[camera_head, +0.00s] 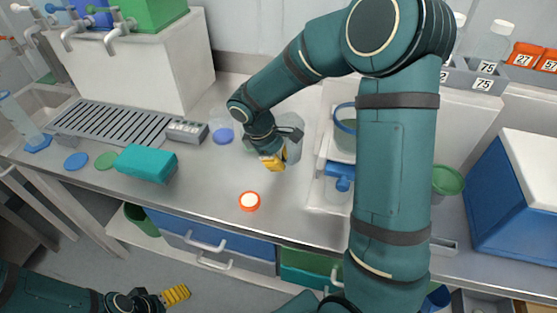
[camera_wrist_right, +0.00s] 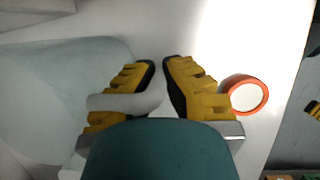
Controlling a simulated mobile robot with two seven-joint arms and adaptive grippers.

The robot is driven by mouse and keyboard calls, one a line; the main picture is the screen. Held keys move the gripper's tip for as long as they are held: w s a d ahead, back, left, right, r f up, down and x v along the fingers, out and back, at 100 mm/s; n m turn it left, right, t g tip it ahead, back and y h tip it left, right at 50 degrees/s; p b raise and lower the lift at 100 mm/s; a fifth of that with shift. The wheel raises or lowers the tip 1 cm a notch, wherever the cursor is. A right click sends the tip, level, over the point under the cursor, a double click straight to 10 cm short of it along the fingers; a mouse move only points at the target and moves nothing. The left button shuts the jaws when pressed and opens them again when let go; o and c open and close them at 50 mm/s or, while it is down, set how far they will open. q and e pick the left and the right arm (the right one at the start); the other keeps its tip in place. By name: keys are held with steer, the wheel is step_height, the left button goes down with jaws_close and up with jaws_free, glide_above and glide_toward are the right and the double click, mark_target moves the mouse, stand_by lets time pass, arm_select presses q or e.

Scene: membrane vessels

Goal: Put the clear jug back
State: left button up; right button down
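The clear jug (camera_head: 293,150) stands on the grey bench, partly hidden behind my right gripper (camera_head: 272,162). In the right wrist view the jug (camera_wrist_right: 60,90) fills the left side, and its pale handle (camera_wrist_right: 125,102) reaches in between the fingers. My right gripper (camera_wrist_right: 160,68) has its yellow fingers on either side of the handle, close against it, and appears shut on it. My left gripper (camera_head: 176,294) is low at the left, off the bench front, with nothing seen in it; its finger gap is not clear.
An orange-rimmed white disc (camera_head: 249,201) lies near the jug and also shows in the wrist view (camera_wrist_right: 245,95). A teal block (camera_head: 146,163), a blue-based clear vessel (camera_head: 222,133) and a drain grid (camera_head: 115,123) are left. A white tray (camera_head: 325,195) with a blue item is right.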

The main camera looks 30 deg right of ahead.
steer(key=c, duration=1.1)
jaws_free()
steer(key=shift+f, duration=0.1)
steer(key=shift+c, duration=0.2)
steer(key=shift+r, duration=0.25)
steer(key=p+v, duration=0.3)
steer(key=v, duration=0.9)
steer(key=shift+s+f, duration=0.1)
